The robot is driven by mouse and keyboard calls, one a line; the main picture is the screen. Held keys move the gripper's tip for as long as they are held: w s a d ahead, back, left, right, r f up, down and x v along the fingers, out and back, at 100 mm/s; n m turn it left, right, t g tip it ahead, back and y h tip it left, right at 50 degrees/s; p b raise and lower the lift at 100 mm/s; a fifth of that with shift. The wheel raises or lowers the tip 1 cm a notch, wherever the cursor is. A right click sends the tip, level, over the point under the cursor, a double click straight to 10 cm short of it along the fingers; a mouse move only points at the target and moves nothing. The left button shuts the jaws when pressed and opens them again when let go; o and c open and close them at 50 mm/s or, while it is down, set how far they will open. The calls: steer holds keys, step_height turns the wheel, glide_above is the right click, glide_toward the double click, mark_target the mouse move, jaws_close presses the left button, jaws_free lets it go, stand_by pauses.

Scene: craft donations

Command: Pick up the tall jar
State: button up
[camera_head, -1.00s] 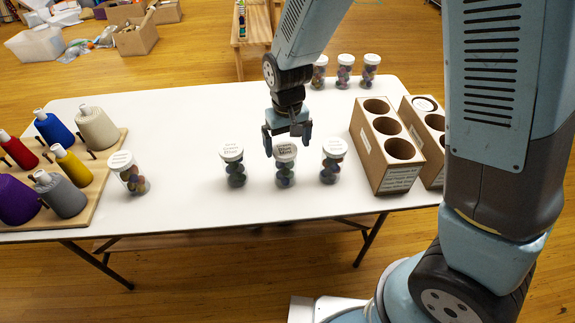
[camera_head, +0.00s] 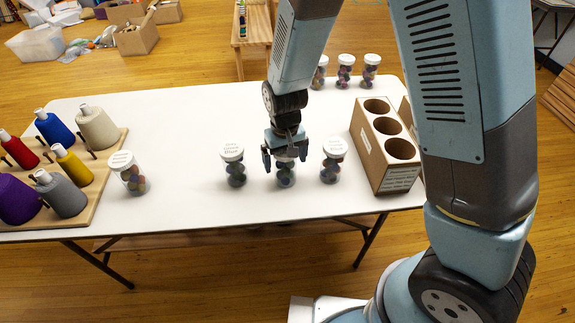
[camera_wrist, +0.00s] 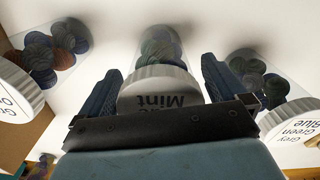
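A clear jar (camera_head: 286,179) with a white lid and dark balls of yarn inside stands upright in the middle of the front row on the table. My gripper (camera_head: 286,158) is directly above it, pointing down, with its fingers apart on either side of the lid. The wrist view shows the same jar's lid (camera_wrist: 160,88), with the word "Mint" readable, between the two fingers, with gaps visible at both sides. Similar jars stand to its left (camera_head: 235,172) and right (camera_head: 332,165). I cannot tell clearly which jar is tallest.
Another jar (camera_head: 130,175) stands farther left, beside a wooden rack (camera_head: 97,190) of yarn cones. A cardboard holder (camera_head: 386,150) with round holes is at the right. Several jars (camera_head: 345,72) stand at the back edge. The white table (camera_head: 190,130) is clear at left centre.

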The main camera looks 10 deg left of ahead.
steer(key=c, duration=1.1)
steer(key=shift+r, duration=0.1)
